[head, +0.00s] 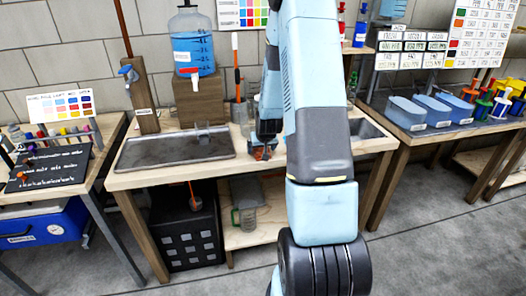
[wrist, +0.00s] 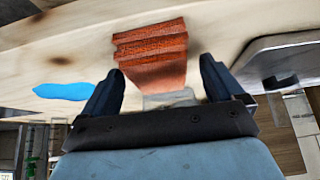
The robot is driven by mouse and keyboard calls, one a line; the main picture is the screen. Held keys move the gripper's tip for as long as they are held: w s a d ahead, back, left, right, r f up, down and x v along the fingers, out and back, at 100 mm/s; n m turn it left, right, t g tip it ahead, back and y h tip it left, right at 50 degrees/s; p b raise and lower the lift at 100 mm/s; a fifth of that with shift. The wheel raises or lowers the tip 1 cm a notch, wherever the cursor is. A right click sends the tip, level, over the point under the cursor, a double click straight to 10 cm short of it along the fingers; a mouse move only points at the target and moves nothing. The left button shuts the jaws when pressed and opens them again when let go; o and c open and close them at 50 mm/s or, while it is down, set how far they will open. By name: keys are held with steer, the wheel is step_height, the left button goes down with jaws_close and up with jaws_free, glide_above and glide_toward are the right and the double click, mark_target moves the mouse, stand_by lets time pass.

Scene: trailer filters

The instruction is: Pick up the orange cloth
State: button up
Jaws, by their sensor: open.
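The orange cloth (wrist: 155,55) is a folded, rust-orange, textured stack on the pale wooden worktop in the wrist view. A small orange patch of it (head: 262,153) shows in the head view beside my arm. My gripper (wrist: 160,70) is open, with one dark finger toward each side of the cloth. The cloth lies ahead of and partly between the fingertips, nearer the left one. Nothing is held. I cannot tell how much height separates the fingers from the cloth. In the head view my gripper (head: 265,140) is low over the worktop, and my arm hides much around it.
A metal sink tray (head: 175,150) lies left on the wooden bench (head: 120,182). A basin edge (wrist: 285,45) is close at right in the wrist view. A blue flat patch (wrist: 65,91) lies left. A water jug (head: 193,50) stands on a wooden block (head: 199,100) behind.

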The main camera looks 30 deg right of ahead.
steer(key=shift+w+f, duration=0.15)
steer(key=shift+f, duration=0.1)
steer(key=c, duration=1)
steer(key=shift+c, duration=0.2)
